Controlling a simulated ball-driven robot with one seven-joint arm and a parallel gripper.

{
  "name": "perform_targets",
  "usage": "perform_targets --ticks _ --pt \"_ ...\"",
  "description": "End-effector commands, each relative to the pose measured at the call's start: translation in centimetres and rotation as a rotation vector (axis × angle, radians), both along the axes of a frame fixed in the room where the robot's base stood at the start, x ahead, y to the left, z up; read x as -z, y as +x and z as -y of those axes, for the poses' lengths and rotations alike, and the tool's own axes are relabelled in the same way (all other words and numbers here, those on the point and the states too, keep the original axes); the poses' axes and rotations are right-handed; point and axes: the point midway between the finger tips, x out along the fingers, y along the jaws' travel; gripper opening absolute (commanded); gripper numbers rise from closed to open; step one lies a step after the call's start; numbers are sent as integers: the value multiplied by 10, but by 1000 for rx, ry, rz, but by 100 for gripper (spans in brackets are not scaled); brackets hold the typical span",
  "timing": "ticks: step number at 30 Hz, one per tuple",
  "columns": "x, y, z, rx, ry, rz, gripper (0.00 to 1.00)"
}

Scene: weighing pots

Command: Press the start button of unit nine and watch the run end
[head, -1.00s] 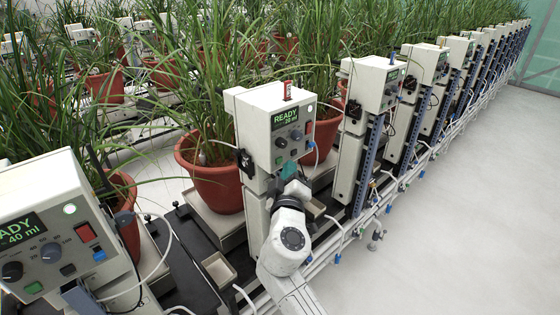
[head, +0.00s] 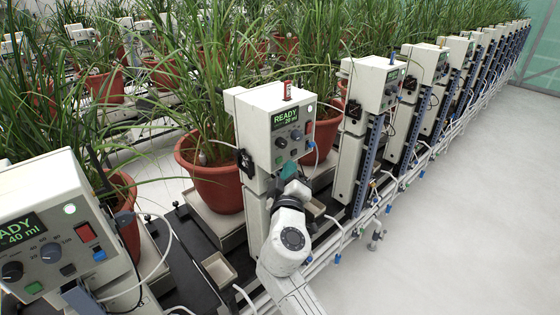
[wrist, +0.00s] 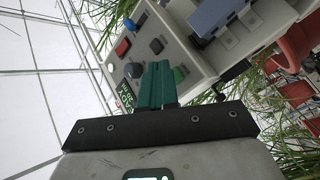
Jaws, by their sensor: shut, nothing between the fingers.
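The nearest whole unit (head: 262,115) is a cream box on a post, with a lit screen (head: 285,117) reading READY and a white lamp lit. No unit number is readable on it. My gripper (head: 289,170) is shut and empty, its teal fingers just below the front panel. In the wrist view the fingers (wrist: 158,85) point at the panel, beside a green button (wrist: 180,73). I cannot tell whether they touch it. The red switch (wrist: 122,47), a dark knob (wrist: 133,70) and a black button (wrist: 155,45) show nearby. The fingers hide part of the panel.
Another unit (head: 50,225) at the left shows READY and 40 ml. More units (head: 375,80) run back in a row to the right. A potted plant (head: 215,175) stands behind the middle unit. Hoses and pipes run along the row's front. The pale floor (head: 460,220) at right is clear.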

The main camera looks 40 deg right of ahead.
Motion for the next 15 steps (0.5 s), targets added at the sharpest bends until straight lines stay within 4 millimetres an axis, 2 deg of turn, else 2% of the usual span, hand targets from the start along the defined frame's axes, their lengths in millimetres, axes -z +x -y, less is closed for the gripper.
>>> perform_targets --ticks 15 --pt "1 7 0 0 -1 1 0"
